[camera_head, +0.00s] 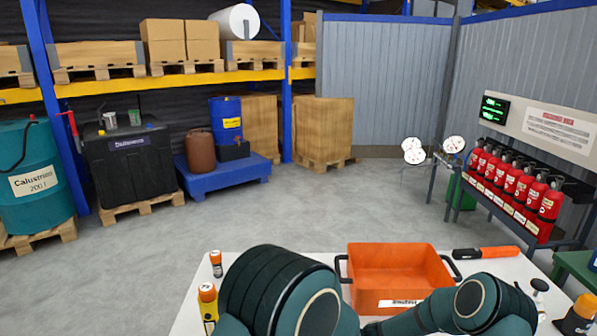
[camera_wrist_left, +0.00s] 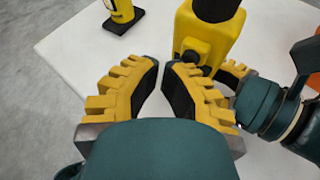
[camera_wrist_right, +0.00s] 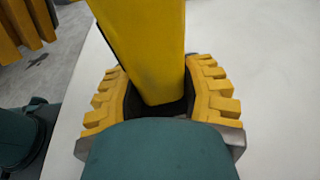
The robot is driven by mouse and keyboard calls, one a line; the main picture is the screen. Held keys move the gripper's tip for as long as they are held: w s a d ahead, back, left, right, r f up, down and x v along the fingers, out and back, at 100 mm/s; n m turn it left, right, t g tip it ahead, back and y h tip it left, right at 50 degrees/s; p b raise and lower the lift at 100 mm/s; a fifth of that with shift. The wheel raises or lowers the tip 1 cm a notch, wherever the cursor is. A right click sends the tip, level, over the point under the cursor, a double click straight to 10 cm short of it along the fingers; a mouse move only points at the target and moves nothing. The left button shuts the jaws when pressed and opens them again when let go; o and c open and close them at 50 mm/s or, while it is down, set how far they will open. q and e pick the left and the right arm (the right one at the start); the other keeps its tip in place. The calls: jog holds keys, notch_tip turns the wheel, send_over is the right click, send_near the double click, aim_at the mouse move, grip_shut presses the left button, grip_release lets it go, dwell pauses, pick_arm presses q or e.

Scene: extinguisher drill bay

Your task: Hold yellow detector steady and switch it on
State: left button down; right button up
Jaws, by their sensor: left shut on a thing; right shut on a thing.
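The yellow detector (camera_wrist_right: 150,45) is in my right gripper (camera_wrist_right: 160,105), whose fingers are shut on its lower end. In the left wrist view the detector (camera_wrist_left: 222,40) has a black top and a small side block with a black knob (camera_wrist_left: 190,57). My left gripper (camera_wrist_left: 162,64) has its fingertips close together at this knob and is shut on it, though the contact itself is partly hidden. Part of the right gripper (camera_wrist_left: 236,72) shows beside the detector. In the head view my arm links hide both grippers and the detector.
An orange bin (camera_head: 398,268) stands on the white table (camera_head: 300,256). An orange-and-black tool (camera_head: 486,253) lies right of it. A yellow device with a black base (camera_wrist_left: 122,12) stands near the left edge. Small orange-capped items are at both sides. Red extinguishers (camera_head: 513,180) stand on a rack behind.

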pick_arm(q)
jog(key=shift+w, duration=0.15)
dwell(0.4)
jog(key=shift+s, duration=0.5)
jog(key=s+d, duration=0.1)
jog(key=s, duration=0.5)
dwell(0.5)
pick_arm(e)
jog(key=o, duration=1.1)
